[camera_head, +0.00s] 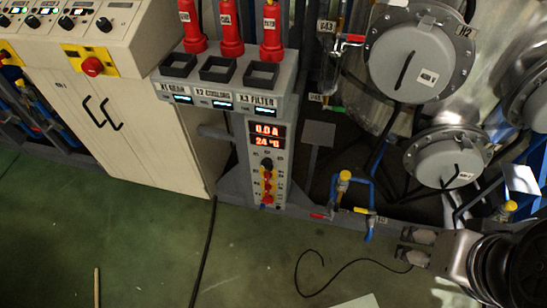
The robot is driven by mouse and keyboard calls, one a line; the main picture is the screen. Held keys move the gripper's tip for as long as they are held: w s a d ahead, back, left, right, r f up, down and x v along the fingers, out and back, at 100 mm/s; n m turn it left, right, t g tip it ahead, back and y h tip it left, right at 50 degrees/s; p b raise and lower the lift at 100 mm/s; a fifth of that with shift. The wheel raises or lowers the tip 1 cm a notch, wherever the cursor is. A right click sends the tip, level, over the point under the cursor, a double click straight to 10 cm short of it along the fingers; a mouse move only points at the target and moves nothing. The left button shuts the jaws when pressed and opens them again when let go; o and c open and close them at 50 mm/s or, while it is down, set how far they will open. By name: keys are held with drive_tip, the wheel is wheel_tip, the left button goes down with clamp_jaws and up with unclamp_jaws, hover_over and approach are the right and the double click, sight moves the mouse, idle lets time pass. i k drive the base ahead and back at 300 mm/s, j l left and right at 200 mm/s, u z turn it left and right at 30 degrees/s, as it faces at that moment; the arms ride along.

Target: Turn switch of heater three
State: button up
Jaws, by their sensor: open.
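The cream control console (130,30) at the top left carries a row of small lit indicators and black rotary knobs. The rightmost visible black knob (104,24) sits beside a small white label too small to read. A grey panel (243,165) in the middle has red displays reading about 0.0 A and 24 °C, with a black knob (266,164) and red and yellow controls below. I cannot tell which control is the heater three switch. My gripper (406,246) is at the lower right, open and empty, its fingers pointing left, well apart from both panels.
A red emergency button (92,66) is on the console's front. Red plugs stand above the grey panel. Steel vessels (420,60), blue pipes and yellow-topped valves (344,176) fill the right. A black cable (330,262) lies on the green floor (150,250), otherwise mostly clear.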

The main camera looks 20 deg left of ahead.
sight(268, 199)
drive_tip(key=u, duration=1.3)
drive_tip(key=i+j+u, duration=0.2)
drive_tip(key=i+j, duration=0.2)
drive_tip(key=i, duration=0.05)
